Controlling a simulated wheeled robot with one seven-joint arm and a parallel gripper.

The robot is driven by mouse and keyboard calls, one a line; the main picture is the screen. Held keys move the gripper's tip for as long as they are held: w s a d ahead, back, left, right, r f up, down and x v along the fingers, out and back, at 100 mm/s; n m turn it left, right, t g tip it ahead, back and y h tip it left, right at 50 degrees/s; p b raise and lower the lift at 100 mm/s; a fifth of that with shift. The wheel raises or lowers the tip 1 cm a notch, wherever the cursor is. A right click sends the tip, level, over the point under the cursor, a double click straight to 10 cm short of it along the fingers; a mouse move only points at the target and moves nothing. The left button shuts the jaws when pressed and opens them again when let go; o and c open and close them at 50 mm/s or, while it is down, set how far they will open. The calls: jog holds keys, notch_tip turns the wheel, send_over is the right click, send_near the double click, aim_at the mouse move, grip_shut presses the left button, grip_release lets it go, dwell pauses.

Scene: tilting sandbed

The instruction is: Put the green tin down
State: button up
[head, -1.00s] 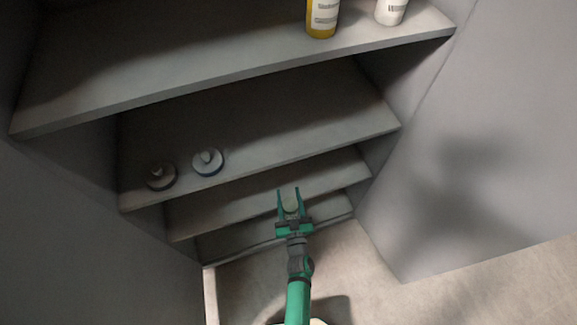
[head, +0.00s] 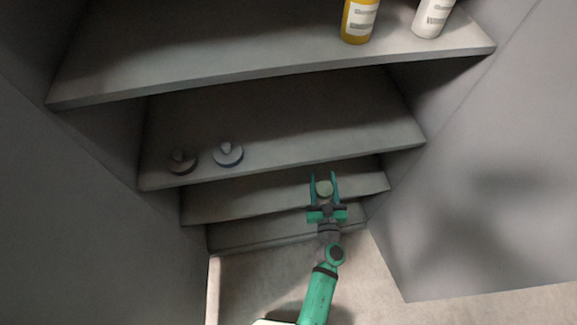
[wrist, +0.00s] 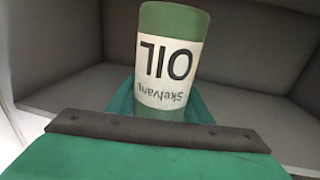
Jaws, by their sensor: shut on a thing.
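The green tin (wrist: 170,62) stands out in the wrist view, with a white label reading OIL printed upside down in the picture. My gripper (head: 324,186) is shut on the tin, with one finger on each side of it. In the head view the tin (head: 324,188) shows as a small pale green round top between the fingers. It is in front of the lower shelves, near their right end. I cannot tell whether its base touches a shelf.
A shelf unit has several grey levels. The top shelf (head: 250,75) holds a yellow bottle (head: 359,22) and a white bottle (head: 432,18). The shelf below (head: 300,130) holds two round lidded things (head: 228,154) at its left; its right part is bare. Grey side panels flank the unit.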

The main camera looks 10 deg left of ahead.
jog(key=shift+w+a+f, duration=0.85)
jog(key=shift+w+f, duration=1.25)
jog(key=shift+w+a+f, duration=0.9)
jog(key=shift+w+f, duration=1.2)
jog(key=shift+f, duration=0.05)
jog(key=shift+w+a+f, duration=0.85)
jog(key=shift+w+f, duration=1.25)
jog(key=shift+f, duration=0.1)
jog(key=o, duration=1.3)
